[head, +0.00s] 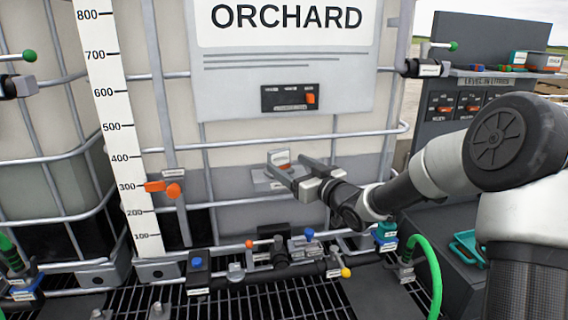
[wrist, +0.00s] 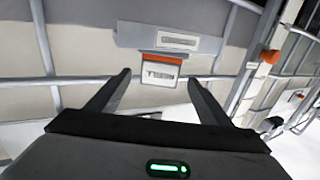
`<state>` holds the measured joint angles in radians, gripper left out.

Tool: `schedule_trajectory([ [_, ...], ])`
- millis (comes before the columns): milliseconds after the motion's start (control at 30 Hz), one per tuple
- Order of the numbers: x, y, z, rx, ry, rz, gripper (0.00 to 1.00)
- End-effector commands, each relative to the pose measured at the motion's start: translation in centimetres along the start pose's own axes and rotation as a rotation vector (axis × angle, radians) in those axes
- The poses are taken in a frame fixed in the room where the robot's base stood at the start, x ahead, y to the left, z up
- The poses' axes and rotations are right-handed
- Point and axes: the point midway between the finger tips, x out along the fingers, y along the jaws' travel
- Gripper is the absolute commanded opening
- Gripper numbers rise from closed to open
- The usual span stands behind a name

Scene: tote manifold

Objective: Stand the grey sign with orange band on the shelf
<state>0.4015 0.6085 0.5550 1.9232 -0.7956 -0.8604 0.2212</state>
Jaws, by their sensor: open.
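The small grey sign with an orange band (head: 279,156) is at the front of the white tank, by a grey bracket plate (head: 262,184). In the wrist view the sign (wrist: 157,72) shows its orange band along the upper edge and blurred lettering below. My gripper (head: 288,164) is open, with its fingers pointing at the sign. In the wrist view the sign lies between the fingertips of my gripper (wrist: 159,78); I cannot tell whether they touch it. The shelf (head: 500,73) is at the upper right of the head view, on a dark panel, with several small items on it.
The tank's metal cage bars (head: 290,141) run around my gripper. An orange valve handle (head: 165,188) is left of it. Pipes with colored knobs (head: 270,268) lie below. A green hose (head: 432,270) stands at the right, near a teal-handled item (head: 468,248).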

Motion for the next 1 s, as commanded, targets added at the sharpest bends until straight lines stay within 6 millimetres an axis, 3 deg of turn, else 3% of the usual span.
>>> schedule_trajectory([
  [200, -4.9, 0.2, 0.1, -0.002, -0.002, 0.004, 0.73],
  [400, -7.5, 0.0, 0.0, -0.001, 0.0, 0.001, 0.73],
  [833, -8.2, 0.0, 0.0, -0.001, -0.001, 0.0, 0.73],
  [1000, -8.4, -0.5, -0.9, -0.091, -0.084, 0.037, 0.73],
])
